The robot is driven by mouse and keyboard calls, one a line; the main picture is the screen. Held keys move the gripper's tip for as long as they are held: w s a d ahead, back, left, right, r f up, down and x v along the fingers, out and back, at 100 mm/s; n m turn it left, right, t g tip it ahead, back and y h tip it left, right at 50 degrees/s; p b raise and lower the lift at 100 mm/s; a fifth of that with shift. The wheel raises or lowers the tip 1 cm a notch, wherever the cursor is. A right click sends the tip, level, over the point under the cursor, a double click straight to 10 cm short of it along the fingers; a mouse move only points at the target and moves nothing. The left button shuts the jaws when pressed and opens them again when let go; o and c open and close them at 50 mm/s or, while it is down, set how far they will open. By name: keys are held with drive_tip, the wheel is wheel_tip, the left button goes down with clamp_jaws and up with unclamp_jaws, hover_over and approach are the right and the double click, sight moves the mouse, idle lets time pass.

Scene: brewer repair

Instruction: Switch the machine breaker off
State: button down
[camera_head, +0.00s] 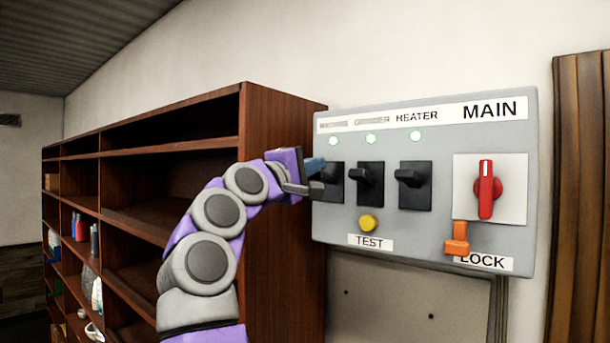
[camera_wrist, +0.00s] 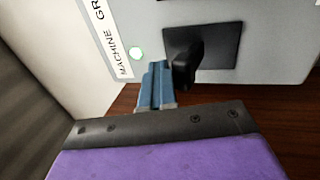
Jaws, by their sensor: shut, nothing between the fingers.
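The grey breaker panel (camera_head: 440,225) is on the wall at the right of the head view. The machine breaker (camera_head: 333,180) is the leftmost of three black switches, partly hidden by my gripper. In the wrist view its black lever (camera_wrist: 186,65) stands out from a black plate, and the MACHINE label (camera_wrist: 128,50) is beside a lit green lamp (camera_wrist: 136,54). My gripper (camera_head: 316,166) is shut and empty, with its blue fingers (camera_wrist: 156,85) right beside the lever. I cannot tell whether they touch it.
Two more black breakers (camera_head: 370,184) (camera_head: 414,185), a red MAIN rotary switch (camera_head: 487,190), a yellow TEST button (camera_head: 368,223) and an orange LOCK piece (camera_head: 457,240) are on the panel. A brown shelf (camera_head: 270,200) stands close behind my arm.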

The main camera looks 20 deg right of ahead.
drive_tip(key=shift+s+d+f+b, duration=0.1)
drive_tip(key=shift+d+f+b, duration=0.05)
drive_tip(key=shift+f+b, duration=0.7)
drive_tip(key=shift+s+d+f+b, duration=0.15)
drive_tip(key=shift+f+b, duration=0.45)
drive_tip(key=shift+f, duration=0.35)
drive_tip(key=shift+a+r+p, duration=0.25)
drive_tip(key=shift+r+p, duration=0.05)
drive_tip(key=shift+r, duration=0.05)
drive_tip(key=shift+s+a+r, duration=0.1)
drive_tip(key=shift+s+r, duration=0.2)
drive_tip(key=shift+s, duration=0.2)
approach(316, 179)
drive_tip(key=shift+w+d+r, duration=0.15)
drive_tip(key=shift+r, duration=0.6)
drive_tip(key=shift+w+d+r, duration=0.2)
drive_tip(key=shift+r, duration=0.55)
